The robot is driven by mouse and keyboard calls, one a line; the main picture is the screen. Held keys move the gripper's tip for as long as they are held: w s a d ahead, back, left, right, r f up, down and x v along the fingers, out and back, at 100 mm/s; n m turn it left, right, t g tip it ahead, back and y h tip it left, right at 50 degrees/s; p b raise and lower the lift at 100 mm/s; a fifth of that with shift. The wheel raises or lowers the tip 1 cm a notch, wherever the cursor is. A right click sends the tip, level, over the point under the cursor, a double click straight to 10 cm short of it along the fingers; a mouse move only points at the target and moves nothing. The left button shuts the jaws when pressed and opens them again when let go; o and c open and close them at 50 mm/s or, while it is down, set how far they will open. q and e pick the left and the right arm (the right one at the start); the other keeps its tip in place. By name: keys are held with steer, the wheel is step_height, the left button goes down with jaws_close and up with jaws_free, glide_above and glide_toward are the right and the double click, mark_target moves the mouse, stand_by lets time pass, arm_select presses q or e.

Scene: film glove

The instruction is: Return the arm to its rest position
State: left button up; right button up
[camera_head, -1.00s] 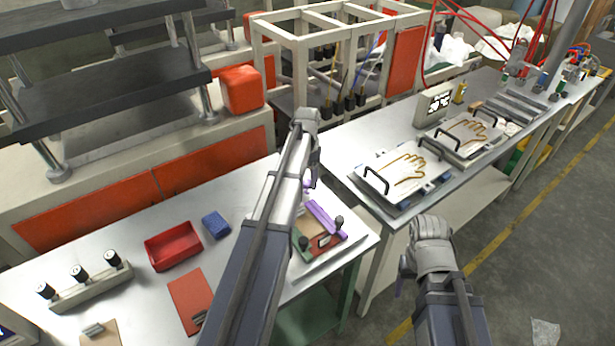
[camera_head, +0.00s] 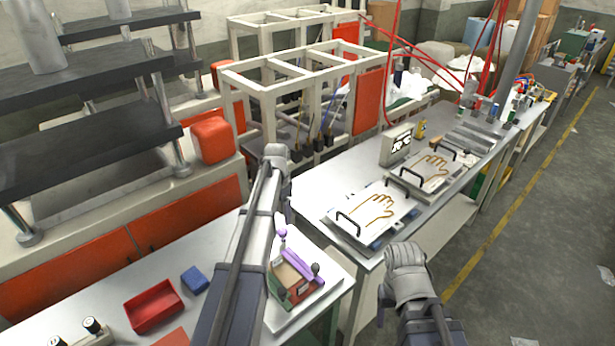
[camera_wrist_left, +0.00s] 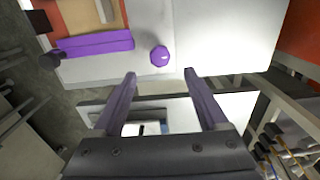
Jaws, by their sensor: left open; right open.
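My left arm reaches in over the near table in the head view, with its wrist (camera_head: 275,160) above the table's far edge. In the left wrist view my left gripper (camera_wrist_left: 160,73) has its two purple fingers apart, with nothing between them. A purple ball (camera_wrist_left: 159,56) lies beyond the fingertips, apart from them. The ball (camera_head: 282,231) is beside a small wood-and-green fixture (camera_head: 292,283) with a purple bar (camera_head: 305,268) across it.
A red tray (camera_head: 153,306) and a blue block (camera_head: 195,280) lie on the near table. Plates with hand outlines (camera_head: 375,212) and handles stand on the far table. A white frame (camera_head: 300,80) rises behind. Free floor (camera_head: 530,220) lies at right.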

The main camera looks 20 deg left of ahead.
arm_select(q)
steer(key=s+d+f+n+y+b, duration=0.1)
steer(key=s+d+f+n+b, duration=0.1)
steer(key=s+d, duration=2.3)
steer(key=shift+s+d+f, duration=0.2)
steer(key=shift+s+d, duration=0.05)
steer(key=shift+d, duration=0.85)
